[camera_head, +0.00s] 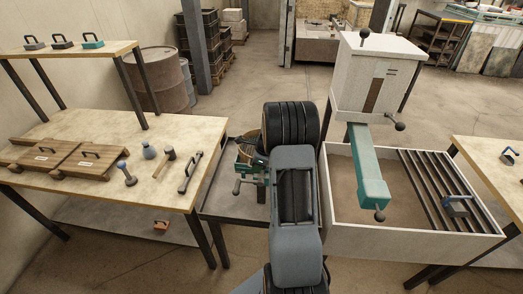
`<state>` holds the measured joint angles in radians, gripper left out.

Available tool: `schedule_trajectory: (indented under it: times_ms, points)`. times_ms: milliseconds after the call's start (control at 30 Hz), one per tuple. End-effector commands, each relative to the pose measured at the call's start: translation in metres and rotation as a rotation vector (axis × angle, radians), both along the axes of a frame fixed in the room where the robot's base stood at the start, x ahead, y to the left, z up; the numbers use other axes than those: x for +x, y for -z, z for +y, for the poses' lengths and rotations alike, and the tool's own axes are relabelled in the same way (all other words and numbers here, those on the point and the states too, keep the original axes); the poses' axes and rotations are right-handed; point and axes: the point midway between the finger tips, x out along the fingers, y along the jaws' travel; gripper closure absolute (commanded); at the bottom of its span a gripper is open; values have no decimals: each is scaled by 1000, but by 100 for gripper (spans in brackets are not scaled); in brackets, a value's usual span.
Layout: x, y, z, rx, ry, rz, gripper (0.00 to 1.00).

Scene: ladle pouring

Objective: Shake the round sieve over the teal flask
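The teal flask (244,164) stands on the low dark table in the middle, partly hidden behind my arm. A brownish round mesh thing, which looks like the round sieve (249,138), shows just left of my arm, at the flask's far side and seemingly above it. Most of the sieve is hidden, so I cannot tell whether it is level or how high it is. My arm reaches forward over the low table, and its dark links cover my gripper. I cannot see the fingers or whether they hold the sieve.
A wooden table (205,130) at left bears wooden boxes (85,160), a mallet (165,160) and other hand tools. Close at right stand a white hopper (352,85) with a teal chute (367,165) and a white-walled sand bin (400,247). A metal barrel (160,80) stands behind.

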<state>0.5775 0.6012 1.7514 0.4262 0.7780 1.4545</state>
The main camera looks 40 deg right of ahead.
Motion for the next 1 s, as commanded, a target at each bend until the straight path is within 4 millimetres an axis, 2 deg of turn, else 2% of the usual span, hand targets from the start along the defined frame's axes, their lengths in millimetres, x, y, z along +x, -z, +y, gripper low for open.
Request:
schedule_trajectory:
  times_ms: [33,267,667,1000]
  points:
    - [0,0,0,0,0,0,75]
    - [0,0,0,0,-1,0,53]
    - [0,-7,0,0,-1,0,53]
    - [0,-40,0,0,-2,0,53]
